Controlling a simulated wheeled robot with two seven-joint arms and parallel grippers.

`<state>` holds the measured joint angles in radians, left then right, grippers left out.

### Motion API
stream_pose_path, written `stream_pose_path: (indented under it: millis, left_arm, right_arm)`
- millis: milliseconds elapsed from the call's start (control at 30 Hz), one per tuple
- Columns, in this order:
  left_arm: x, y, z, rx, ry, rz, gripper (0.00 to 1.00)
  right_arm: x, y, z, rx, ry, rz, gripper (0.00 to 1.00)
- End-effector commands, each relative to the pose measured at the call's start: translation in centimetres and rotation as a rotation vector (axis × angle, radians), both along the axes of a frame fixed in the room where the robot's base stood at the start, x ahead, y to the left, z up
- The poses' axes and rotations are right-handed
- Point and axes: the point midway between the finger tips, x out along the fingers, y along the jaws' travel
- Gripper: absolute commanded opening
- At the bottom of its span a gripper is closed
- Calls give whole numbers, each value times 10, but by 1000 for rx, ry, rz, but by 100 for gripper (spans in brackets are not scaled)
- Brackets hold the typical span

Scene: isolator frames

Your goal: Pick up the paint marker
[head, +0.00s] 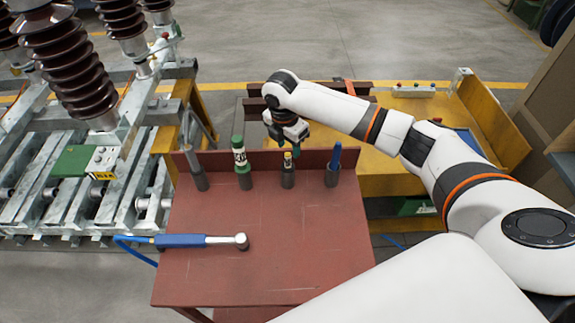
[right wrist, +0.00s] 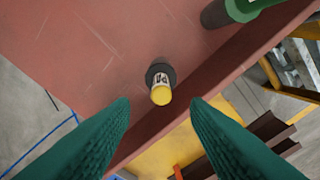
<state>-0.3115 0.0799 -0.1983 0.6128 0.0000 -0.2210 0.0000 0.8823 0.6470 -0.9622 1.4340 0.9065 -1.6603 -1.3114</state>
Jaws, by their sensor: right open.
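The paint marker (head: 288,162), with a yellow cap and a pale label with dark print, stands upright in a dark holder at the back edge of the red table (head: 255,275). In the right wrist view the marker (right wrist: 160,90) shows end-on, centred beyond the two green fingers. My right gripper (head: 296,148) is open and empty, just above and behind the marker in the head view. The marker lies in line with the gap between the fingers, which seem not to touch it. My left gripper is not in view.
A green labelled tube (head: 240,155) and a blue tool (head: 335,160) stand in holders on either side of the marker. A grey tool (head: 193,163) stands farther left. A blue-handled wrench (head: 195,240) lies on the table. A low red wall (head: 215,158) runs along the back edge.

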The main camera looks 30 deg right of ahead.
Motion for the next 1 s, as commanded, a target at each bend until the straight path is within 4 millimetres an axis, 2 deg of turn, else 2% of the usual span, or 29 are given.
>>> stream_pose_path:
  millis: [167,367,500,767,800,967,1000]
  left_arm:
    - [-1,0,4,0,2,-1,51]
    - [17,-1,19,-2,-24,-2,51]
    - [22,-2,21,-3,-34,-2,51]
    - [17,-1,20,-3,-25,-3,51]
    - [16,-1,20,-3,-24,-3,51]
    - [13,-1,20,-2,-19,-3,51]
    - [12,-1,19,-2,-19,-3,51]
  right_arm:
    - [0,0,-12,1,1,1,43]
    - [-4,2,-39,0,4,1,43]
    - [-2,0,-57,0,1,0,43]
    - [-2,-1,-62,-1,-1,1,43]
    - [-2,-1,-62,-1,-1,1,41]
    - [-2,-1,-62,0,-1,1,15]
    - [-2,-1,-61,0,-1,1,13]
